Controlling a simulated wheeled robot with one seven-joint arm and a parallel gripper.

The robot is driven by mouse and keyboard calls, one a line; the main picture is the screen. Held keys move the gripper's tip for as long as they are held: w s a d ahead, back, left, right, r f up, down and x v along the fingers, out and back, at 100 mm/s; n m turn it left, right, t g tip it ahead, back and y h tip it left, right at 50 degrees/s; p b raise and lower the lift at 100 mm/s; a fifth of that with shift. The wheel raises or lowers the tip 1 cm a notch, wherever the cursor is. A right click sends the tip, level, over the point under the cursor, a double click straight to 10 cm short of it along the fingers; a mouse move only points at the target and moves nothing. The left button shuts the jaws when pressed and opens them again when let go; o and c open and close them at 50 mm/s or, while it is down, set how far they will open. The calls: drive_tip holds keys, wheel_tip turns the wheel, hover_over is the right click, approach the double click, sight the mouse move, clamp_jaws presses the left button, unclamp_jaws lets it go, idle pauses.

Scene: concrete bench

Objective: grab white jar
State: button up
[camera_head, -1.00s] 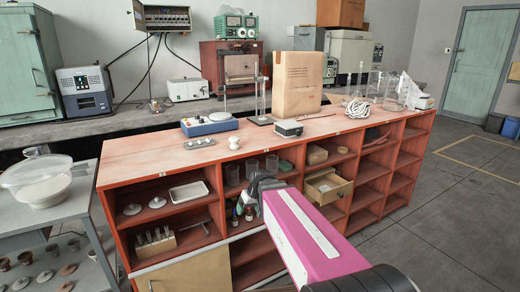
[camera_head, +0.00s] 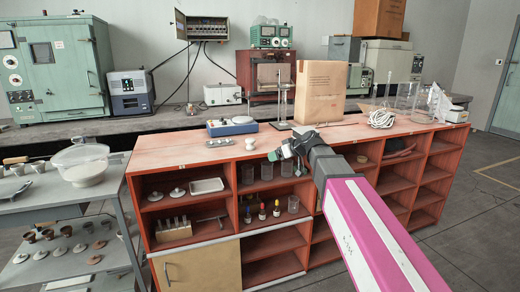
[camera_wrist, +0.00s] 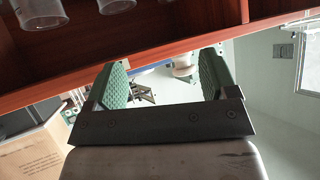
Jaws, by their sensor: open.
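A small white rounded item (camera_head: 250,143), possibly the white jar, stands on the red-brown bench top (camera_head: 190,152). It looks like two little white shapes close together, too small to make out clearly. My gripper (camera_head: 278,155) is at the bench's front edge, to the right of this item and apart from it. In the wrist view my gripper (camera_wrist: 165,76) has its two green-padded fingers wide apart with nothing held between them.
A blue-and-white device (camera_head: 232,126), a metal stand (camera_head: 283,105) and a large cardboard box (camera_head: 320,92) stand behind on the bench. Shelves below hold glass beakers (camera_head: 248,173) and small bottles (camera_head: 276,208). A grey side table (camera_head: 45,210) with a covered bowl (camera_head: 82,165) is at left.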

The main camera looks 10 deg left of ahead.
drive_tip(key=n+y, duration=0.2)
approach(252, 140)
drive_tip(key=a, duration=0.1)
drive_tip(key=x, duration=1.1)
drive_tip(key=shift+w+d+f, duration=0.15)
drive_tip(key=shift+w+d, duration=0.1)
drive_tip(key=shift+w, duration=0.05)
drive_tip(key=c, duration=1)
